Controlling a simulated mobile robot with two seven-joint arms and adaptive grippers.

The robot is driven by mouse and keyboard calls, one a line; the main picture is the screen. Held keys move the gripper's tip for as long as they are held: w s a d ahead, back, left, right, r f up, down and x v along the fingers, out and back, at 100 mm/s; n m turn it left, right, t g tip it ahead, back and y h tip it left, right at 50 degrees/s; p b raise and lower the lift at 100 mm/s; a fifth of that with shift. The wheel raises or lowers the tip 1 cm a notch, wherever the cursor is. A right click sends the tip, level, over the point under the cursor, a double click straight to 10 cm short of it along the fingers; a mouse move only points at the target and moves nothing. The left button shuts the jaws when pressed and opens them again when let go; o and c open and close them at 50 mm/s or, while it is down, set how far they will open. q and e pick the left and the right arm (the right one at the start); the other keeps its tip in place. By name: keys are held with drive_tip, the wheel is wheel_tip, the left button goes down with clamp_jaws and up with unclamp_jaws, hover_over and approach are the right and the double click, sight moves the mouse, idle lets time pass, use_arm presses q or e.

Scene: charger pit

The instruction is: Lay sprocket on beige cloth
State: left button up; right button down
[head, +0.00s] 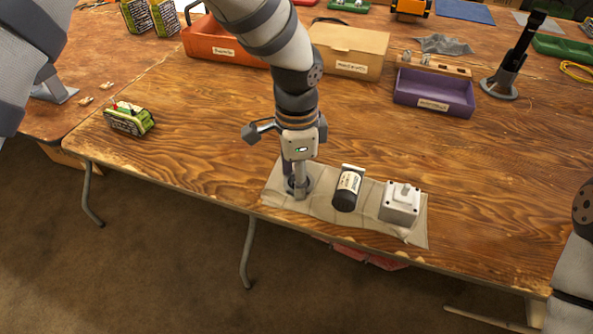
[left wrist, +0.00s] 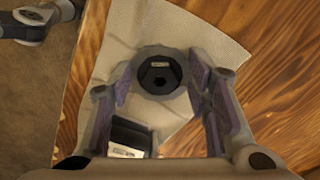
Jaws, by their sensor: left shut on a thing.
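The beige cloth (head: 322,206) lies flat near the front edge of the wooden table. My left gripper (head: 299,190) points down over the cloth's left end and is shut on the dark grey sprocket (head: 291,186). In the left wrist view the round sprocket (left wrist: 160,72), with a black hub, sits between the two fingers of the gripper (left wrist: 160,88), over the cloth (left wrist: 205,35). I cannot tell whether the sprocket touches the cloth. My right gripper is not in view.
On the cloth are a black bottle (head: 348,188) with a white label and a grey box (head: 400,203) with a knob. A green battery-like block (head: 130,118) stands left. Orange (head: 222,45), tan (head: 347,50) and purple (head: 434,92) bins stand behind. The table right of the cloth is clear.

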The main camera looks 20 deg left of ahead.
use_arm(q)
drive_tip(key=o, duration=1.4)
drive_tip(key=shift+f, duration=0.2)
drive_tip(key=shift+o, duration=0.2)
drive_tip(key=shift+r, duration=0.1)
wheel_tip(320, 180, up, 13)
drive_tip(key=p, duration=0.1)
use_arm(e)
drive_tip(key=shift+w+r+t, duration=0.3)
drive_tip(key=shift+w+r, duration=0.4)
